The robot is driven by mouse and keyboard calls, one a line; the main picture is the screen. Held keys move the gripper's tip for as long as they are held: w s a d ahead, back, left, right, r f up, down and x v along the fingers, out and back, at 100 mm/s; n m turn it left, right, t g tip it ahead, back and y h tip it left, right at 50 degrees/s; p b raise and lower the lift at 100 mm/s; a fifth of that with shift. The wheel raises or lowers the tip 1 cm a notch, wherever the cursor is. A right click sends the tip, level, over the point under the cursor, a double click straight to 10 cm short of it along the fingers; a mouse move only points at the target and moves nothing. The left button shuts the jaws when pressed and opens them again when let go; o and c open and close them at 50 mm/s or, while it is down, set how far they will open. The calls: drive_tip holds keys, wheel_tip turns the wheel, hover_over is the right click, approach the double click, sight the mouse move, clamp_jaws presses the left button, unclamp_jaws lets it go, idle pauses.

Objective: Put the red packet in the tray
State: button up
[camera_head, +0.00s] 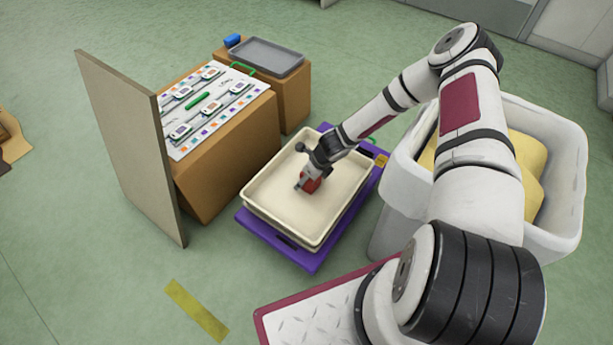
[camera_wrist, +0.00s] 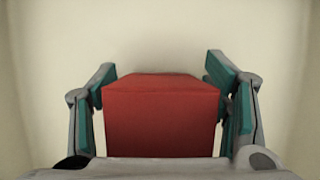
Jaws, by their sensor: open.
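The red packet (camera_head: 311,185) is inside the cream tray (camera_head: 284,206), near the tray's middle. My gripper (camera_head: 307,184) reaches down into the tray over the packet. In the wrist view the red packet (camera_wrist: 162,120) is between the two green-padded fingers of my gripper (camera_wrist: 165,95). The fingers are open, with a small gap showing near the packet's upper left and right. The tray's pale floor (camera_wrist: 160,35) fills the background there. Whether the packet's underside touches the tray floor is hidden.
The tray rests on a purple base (camera_head: 300,258). Left of it are brown boxes, one with a patterned board (camera_head: 205,105), another with a grey tray (camera_head: 266,55), and an upright panel (camera_head: 140,150). A white bin (camera_head: 560,150) with yellow contents stands right. A yellow strip (camera_head: 197,310) marks the floor.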

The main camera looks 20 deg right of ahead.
drive_tip(key=s+a+r+n+g+p, duration=0.15)
drive_tip(key=s+r+n, duration=0.35)
drive_tip(key=r, duration=0.9)
drive_tip(key=s+a+r+n+p, duration=0.15)
drive_tip(key=r+n, duration=0.55)
drive_tip(key=r, duration=0.7)
drive_tip(key=s+a+r+n+p, duration=0.15)
drive_tip(key=s+r+n, duration=0.4)
drive_tip(key=r, duration=0.75)
drive_tip(key=s+d+r+n+g+h, duration=0.1)
drive_tip(key=s+r+n, duration=0.4)
drive_tip(key=s, duration=0.8)
drive_tip(key=s+r+n+g+h, duration=0.1)
drive_tip(key=s+r+n, duration=0.5)
drive_tip(key=s+r, duration=0.4)
drive_tip(key=s, duration=0.4)
drive_tip(key=shift+s+d+r, duration=0.25)
drive_tip(key=shift+d+r, duration=0.1)
drive_tip(key=shift+d, duration=0.05)
